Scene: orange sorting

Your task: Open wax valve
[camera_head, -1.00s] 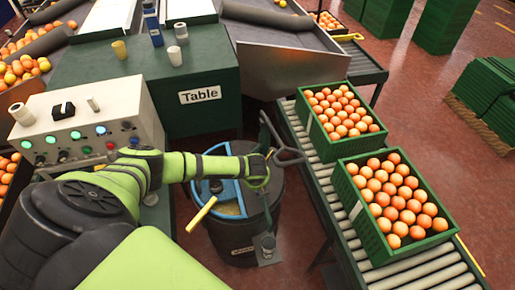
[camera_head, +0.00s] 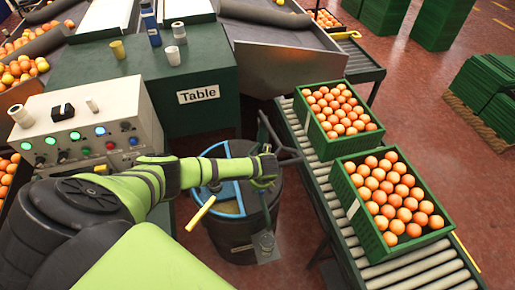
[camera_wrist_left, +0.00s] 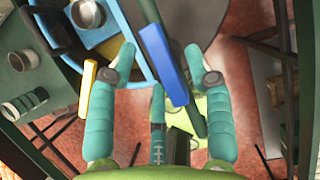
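The dark wax drum (camera_head: 234,238) has a blue-framed top and stands between the table and the roller conveyor. A yellow handle (camera_head: 201,212) sticks out at its front left and shows in the left wrist view (camera_wrist_left: 88,88). My left gripper (camera_head: 265,170) is over the drum's right side. In the left wrist view its teal fingers (camera_wrist_left: 158,77) are spread wide, with a blue bar (camera_wrist_left: 164,64) appearing between them. The fingers do not visibly clamp it; contact cannot be told. I cannot tell which handle is the wax valve. My right gripper is not in view.
The green table (camera_head: 205,97) and a control box (camera_head: 88,130) with lit buttons stand on the left. The roller conveyor (camera_head: 372,262) on the right carries two green crates (camera_head: 383,245) of oranges. Dark bars (camera_head: 279,146) rise beside the drum.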

